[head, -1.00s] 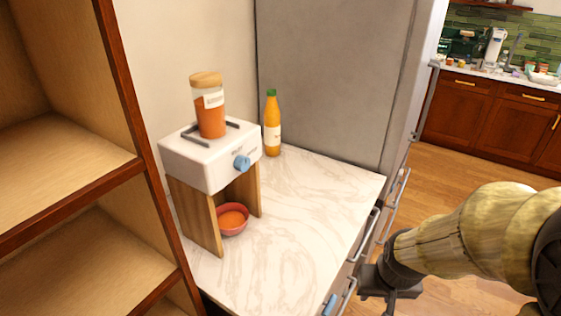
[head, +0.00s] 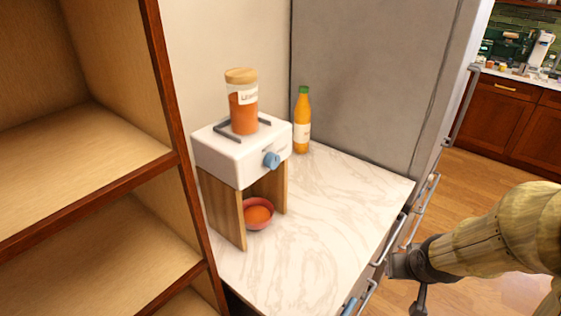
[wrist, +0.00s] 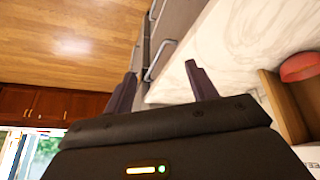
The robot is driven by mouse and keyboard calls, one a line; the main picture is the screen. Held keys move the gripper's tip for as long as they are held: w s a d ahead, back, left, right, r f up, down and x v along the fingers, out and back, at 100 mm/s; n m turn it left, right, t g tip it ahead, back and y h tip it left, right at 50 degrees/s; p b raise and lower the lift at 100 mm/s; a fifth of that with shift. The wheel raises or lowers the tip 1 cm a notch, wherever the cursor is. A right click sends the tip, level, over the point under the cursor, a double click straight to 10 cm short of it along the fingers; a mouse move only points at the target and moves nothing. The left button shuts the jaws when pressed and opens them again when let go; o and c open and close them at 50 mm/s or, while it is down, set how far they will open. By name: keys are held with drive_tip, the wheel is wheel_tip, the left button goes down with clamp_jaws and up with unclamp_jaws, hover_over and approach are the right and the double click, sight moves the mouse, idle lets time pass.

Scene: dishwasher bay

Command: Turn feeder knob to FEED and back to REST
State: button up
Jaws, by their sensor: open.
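The feeder (head: 228,158) is a white box on wooden side panels, standing on the marble counter at centre left in the head view. Its blue knob (head: 271,160) sticks out of the front face; the marks around it are too small to read. A lidded jar with orange contents (head: 243,108) stands on top. A red bowl (head: 259,213) with orange contents sits beneath the box; the bowl also shows at the right of the wrist view (wrist: 300,67). My gripper (wrist: 163,82) is open and empty, its fingers apart. In the head view it is low at right, beyond the counter's front edge, away from the knob.
An orange bottle (head: 303,120) stands behind the feeder at right. Marble counter (head: 335,210) is clear to the feeder's right. Handles (head: 391,240) project along the counter front. A wooden shelf unit (head: 100,150) stands at left, a grey panel (head: 375,75) behind.

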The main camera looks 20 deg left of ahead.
sight(276, 162)
drive_tip(key=w+a+r+n+t+y+p, duration=0.2)
drive_tip(key=w+a+r+n+t+y, duration=0.15)
drive_tip(key=w+a+y, duration=0.4)
drive_tip(key=s+a+r+n+g+y+p, duration=0.1)
drive_tip(key=a+r+n+g+y+p, duration=0.1)
drive_tip(key=a+r+n+y, duration=0.3)
drive_tip(key=a+r+y, duration=0.4)
drive_tip(key=r, duration=0.1)
drive_tip(key=shift+s+a, duration=0.2)
drive_tip(key=shift+s, duration=0.1)
drive_tip(key=p+x, duration=0.4)
drive_tip(key=x, duration=1.2)
drive_tip(key=shift+a+r, duration=0.1)
drive_tip(key=shift+a, duration=0.05)
drive_tip(key=shift+w+a+p, duration=0.2)
drive_tip(key=shift+a+p, duration=0.1)
drive_tip(key=shift+a, duration=0.25)
